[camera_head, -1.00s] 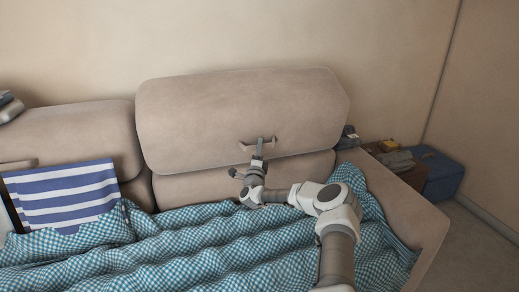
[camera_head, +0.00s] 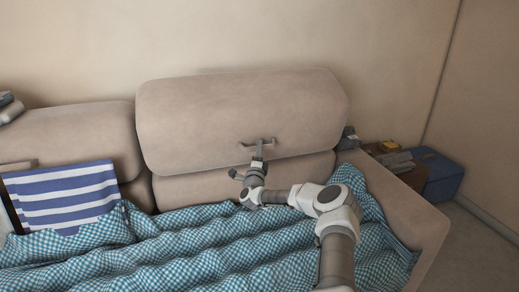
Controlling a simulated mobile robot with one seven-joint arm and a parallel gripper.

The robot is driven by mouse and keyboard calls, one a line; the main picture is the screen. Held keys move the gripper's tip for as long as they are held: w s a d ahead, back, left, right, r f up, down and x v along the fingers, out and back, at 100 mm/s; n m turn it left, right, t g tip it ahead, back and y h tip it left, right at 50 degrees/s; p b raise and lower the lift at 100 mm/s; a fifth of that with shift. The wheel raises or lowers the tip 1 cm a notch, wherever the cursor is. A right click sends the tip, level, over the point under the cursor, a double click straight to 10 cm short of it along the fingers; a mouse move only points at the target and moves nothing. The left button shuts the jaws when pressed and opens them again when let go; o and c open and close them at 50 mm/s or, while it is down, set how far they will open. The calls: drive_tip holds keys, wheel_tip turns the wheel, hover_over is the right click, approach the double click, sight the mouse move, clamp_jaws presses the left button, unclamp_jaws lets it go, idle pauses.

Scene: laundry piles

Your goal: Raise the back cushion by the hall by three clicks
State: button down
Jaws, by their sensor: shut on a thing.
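The raised back cushion (camera_head: 235,108) is a beige, rounded block on the right half of the sofa. It stands higher than the back cushion on the left (camera_head: 70,140). A small handle or strap (camera_head: 246,145) sits on its lower front. My gripper (camera_head: 259,150) is at this handle and shut on it, with the arm reaching up from the lower right. The fingertips are small in view and partly cover the handle. The lower back section (camera_head: 210,185) shows beneath the raised cushion.
A blue checked blanket (camera_head: 190,250) covers the seat below my arm. A striped blue and white cloth (camera_head: 65,195) hangs at the left. The sofa's armrest (camera_head: 405,215), a blue box (camera_head: 438,175) and small items on a side table are at the right.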

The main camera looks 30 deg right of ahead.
drive_tip(key=shift+f, duration=0.1)
idle(0.8)
drive_tip(key=shift+s+f+b, duration=0.2)
drive_tip(key=shift+f+b, duration=0.05)
drive_tip(key=shift+b, duration=0.05)
drive_tip(key=shift+s+a+f, duration=0.1)
drive_tip(key=shift+s, duration=0.25)
drive_tip(key=c, duration=1.1)
unclamp_jaws()
